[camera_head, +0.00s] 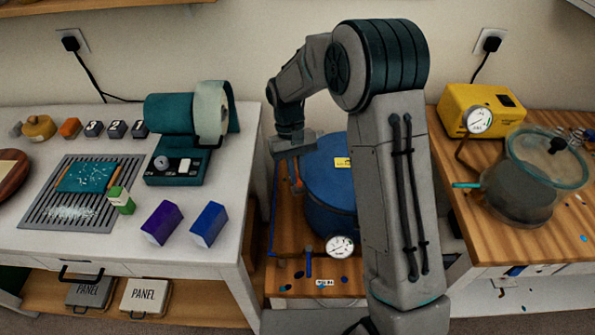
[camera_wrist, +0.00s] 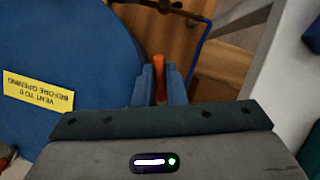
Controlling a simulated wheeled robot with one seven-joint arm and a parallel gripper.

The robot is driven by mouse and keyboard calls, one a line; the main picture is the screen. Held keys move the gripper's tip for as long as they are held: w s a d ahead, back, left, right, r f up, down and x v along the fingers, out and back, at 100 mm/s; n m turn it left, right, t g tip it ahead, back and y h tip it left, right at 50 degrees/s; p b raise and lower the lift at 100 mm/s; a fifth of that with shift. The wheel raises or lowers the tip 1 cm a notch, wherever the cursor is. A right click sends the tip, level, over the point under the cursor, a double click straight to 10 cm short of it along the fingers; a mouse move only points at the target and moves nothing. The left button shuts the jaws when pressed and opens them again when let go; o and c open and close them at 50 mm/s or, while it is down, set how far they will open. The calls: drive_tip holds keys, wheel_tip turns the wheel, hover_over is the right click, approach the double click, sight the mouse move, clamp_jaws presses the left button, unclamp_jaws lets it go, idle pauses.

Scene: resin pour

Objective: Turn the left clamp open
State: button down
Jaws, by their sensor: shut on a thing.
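The left clamp shows as an upright orange handle (camera_head: 297,184) at the left side of the blue pressure pot (camera_head: 325,185). In the wrist view the orange clamp handle (camera_wrist: 158,70) stands between my two blue fingers, beside the pot's blue lid (camera_wrist: 70,60). My gripper (camera_wrist: 161,88) is shut on the handle. In the head view my gripper (camera_head: 296,160) reaches down over the pot's left edge, and its fingers are mostly hidden. My arm covers the pot's right side. A yellow label (camera_wrist: 38,91) on the lid reads "VENT TO 0 BEFORE OPENING".
A pressure gauge (camera_head: 340,246) and a blue-handled valve (camera_head: 308,264) are at the pot's front. A white bench (camera_head: 225,235) stands close on the left. A wooden-topped bench (camera_head: 480,250) on the right holds a yellow pump (camera_head: 478,104) and a glass-lidded chamber (camera_head: 530,190).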

drive_tip(key=shift+w+n, duration=0.1)
drive_tip(key=shift+n, duration=0.2)
idle(0.4)
drive_tip(key=c, duration=1.5)
unclamp_jaws()
drive_tip(key=shift+r, duration=0.1)
drive_tip(key=shift+a+b+v, duration=0.1)
drive_tip(key=shift+b+v, duration=0.15)
drive_tip(key=shift+v, duration=3.2)
drive_tip(key=shift+a+b+v, duration=0.15)
drive_tip(key=shift+b+v, duration=0.1)
drive_tip(key=shift+v, duration=3.15)
